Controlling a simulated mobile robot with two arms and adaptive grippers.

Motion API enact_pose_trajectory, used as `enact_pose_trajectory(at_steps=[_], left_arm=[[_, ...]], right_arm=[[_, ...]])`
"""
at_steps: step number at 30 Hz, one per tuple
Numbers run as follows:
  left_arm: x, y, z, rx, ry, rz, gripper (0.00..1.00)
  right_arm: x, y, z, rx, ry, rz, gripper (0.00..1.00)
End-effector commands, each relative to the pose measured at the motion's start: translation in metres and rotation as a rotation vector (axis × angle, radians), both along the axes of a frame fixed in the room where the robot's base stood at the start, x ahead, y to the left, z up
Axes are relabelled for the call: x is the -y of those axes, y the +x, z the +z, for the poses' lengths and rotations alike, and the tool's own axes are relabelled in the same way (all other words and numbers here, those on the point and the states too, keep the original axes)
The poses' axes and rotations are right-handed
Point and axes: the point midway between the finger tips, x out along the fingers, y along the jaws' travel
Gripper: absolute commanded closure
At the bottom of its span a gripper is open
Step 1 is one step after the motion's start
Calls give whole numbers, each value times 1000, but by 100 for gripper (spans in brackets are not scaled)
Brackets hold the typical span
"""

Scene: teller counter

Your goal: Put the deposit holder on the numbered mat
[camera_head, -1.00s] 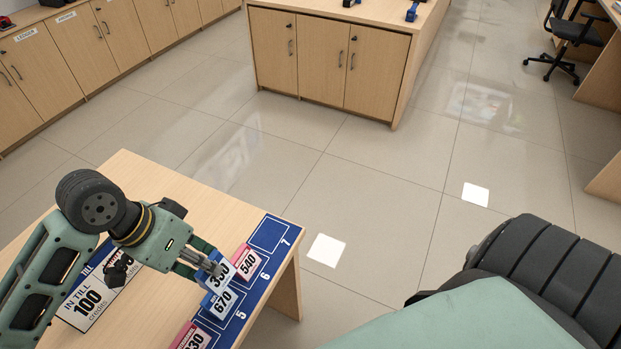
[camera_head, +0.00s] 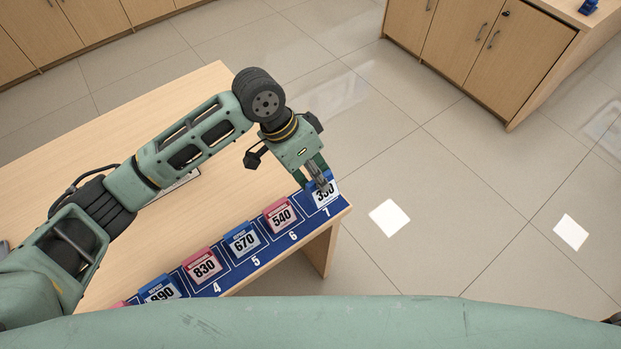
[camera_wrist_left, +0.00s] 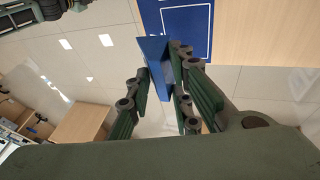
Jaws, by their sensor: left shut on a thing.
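My left gripper (camera_head: 318,182) is shut on a blue deposit holder (camera_head: 325,194) with a white card whose number begins with 3. It is at the far right end of the blue numbered mat (camera_head: 275,249), over slot 7. I cannot tell whether its base touches the mat. In the left wrist view the holder (camera_wrist_left: 154,62) stands edge-on between the fingers, with the mat (camera_wrist_left: 202,12) beyond. Blue holder 670 (camera_head: 241,239) is at slot 5, pink 540 (camera_head: 280,216) at slot 6, pink 830 (camera_head: 203,265) at slot 4. My right gripper is out of view.
Another blue holder (camera_head: 159,289), partly hidden, stands nearer along the row. The wooden counter (camera_head: 200,100) is bare behind the mat, apart from a sign (camera_head: 178,187) mostly behind my left arm. Floor lies past the counter's right edge; a wooden cabinet (camera_head: 475,55) stands beyond.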

Motion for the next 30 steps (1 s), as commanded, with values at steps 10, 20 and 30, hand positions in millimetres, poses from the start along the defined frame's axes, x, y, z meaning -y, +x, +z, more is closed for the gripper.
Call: enact_pose_trajectory(at_steps=[10,20,30], left_arm=[[-18,26,-23,0,0,-1,100],[-18,26,-59,3,-1,-1,100],[-18,26,-61,3,-1,-1,77]], right_arm=[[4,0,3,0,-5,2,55],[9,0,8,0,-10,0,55],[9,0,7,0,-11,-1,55]])
